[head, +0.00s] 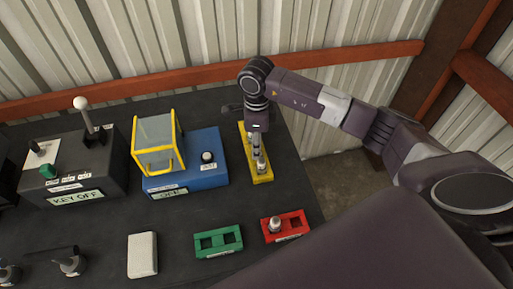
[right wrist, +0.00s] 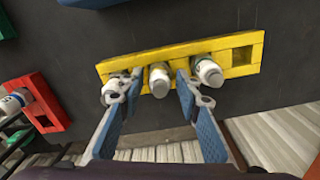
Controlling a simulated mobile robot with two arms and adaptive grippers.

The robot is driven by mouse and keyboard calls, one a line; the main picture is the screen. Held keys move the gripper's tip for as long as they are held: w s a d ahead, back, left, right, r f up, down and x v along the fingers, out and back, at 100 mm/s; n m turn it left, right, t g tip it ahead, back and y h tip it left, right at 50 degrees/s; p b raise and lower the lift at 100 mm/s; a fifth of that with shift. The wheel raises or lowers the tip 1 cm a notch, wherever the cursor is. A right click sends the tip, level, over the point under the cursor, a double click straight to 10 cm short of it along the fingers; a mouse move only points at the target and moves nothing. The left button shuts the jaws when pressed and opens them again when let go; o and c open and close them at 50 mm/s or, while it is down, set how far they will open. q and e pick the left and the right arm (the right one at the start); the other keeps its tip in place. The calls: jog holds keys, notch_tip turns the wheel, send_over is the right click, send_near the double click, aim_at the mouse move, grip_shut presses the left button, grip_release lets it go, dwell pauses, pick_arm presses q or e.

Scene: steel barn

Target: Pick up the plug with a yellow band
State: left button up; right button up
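A yellow rack (head: 263,179) stands near the right edge of the dark table. In the right wrist view the rack (right wrist: 112,67) holds three pale plugs in a row, and its right-end slot is empty. My right gripper (right wrist: 158,84) is open, its fingertips on either side of the middle plug (right wrist: 159,79). The left plug (right wrist: 113,89) and right plug (right wrist: 207,72) are partly covered by the fingers. I cannot make out a yellow band on any of them. In the head view my right gripper (head: 258,140) is over the rack. My left gripper is not in view.
A red holder (head: 298,227) with one plug (head: 275,224) and an empty green holder (head: 233,245) stand in front. A blue box (head: 205,167) with a yellow-framed cover (head: 157,142) is left of the rack. A white block (head: 142,256) lies at front.

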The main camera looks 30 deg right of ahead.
jog(key=shift+f, duration=0.15)
jog(key=shift+c, duration=0.3)
grip_shut()
